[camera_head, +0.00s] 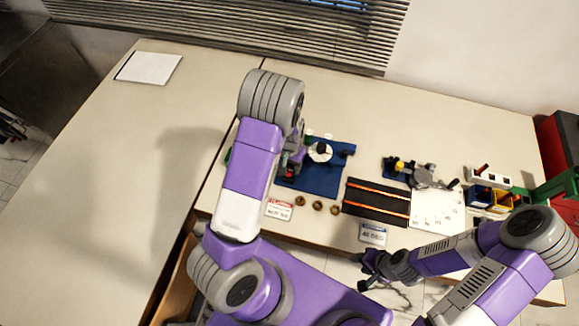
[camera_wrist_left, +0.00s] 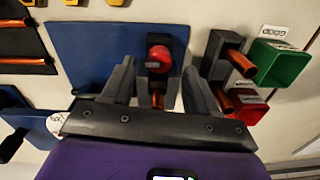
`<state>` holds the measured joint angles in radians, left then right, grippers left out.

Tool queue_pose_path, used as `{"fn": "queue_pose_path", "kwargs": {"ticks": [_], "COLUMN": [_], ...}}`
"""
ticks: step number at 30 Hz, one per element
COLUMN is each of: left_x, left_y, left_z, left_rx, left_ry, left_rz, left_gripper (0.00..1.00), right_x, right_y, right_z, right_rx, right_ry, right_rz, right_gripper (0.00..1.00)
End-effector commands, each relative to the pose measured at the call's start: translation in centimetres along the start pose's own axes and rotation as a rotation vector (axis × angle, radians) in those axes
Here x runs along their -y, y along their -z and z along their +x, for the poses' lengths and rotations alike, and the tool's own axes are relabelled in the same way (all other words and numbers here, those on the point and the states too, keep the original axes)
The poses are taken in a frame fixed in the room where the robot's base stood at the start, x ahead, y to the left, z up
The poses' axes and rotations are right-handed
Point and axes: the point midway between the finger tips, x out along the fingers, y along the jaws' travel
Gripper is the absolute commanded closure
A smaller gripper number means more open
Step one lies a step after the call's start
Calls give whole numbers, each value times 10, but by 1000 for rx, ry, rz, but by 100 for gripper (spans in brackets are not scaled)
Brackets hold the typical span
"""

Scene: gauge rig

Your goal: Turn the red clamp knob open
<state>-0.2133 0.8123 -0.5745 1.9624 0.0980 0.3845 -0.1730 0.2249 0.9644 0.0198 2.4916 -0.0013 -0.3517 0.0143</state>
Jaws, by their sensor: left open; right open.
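The red clamp knob (camera_wrist_left: 158,58) sits on a dark clamp block (camera_wrist_left: 172,40) on a blue base plate (camera_wrist_left: 75,50) in the left wrist view. A copper-coloured rod shows just below the knob. My left gripper (camera_wrist_left: 158,77) is open, with one finger on each side of the knob in that view; I cannot tell whether they touch it. In the head view my left forearm largely hides this spot beside the blue plate (camera_head: 322,183). My right gripper (camera_head: 362,272) is open and empty near the table's front edge.
Green (camera_wrist_left: 282,62) and red (camera_wrist_left: 247,107) bins stand right of the clamp in the wrist view. The head view shows brass rings (camera_head: 318,206), a black tray (camera_head: 377,203) with copper rods and a second fixture (camera_head: 422,177). The left table is mostly clear.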

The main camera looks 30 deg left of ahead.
Motion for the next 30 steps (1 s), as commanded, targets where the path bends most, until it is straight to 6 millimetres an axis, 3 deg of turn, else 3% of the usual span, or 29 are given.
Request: {"fn": "queue_pose_path", "kwargs": {"ticks": [6,17,27,30], "left_x": [0,0,0,0], "left_y": [0,0,0,0], "left_z": [27,32,31,31], "left_rx": [0,-1,-1,-1], "left_ry": [0,-1,-1,-1], "left_rz": [0,0,0,-1], "left_gripper": [41,43,95,97], "right_x": [-1,-1,-1,-1], "right_y": [1,1,1,1], "right_z": [3,3,3,3], "right_rx": [-1,-1,-1,-1], "right_ry": [0,0,0,0], "right_rz": [0,0,0,0], "right_gripper": [57,57,57,57]}}
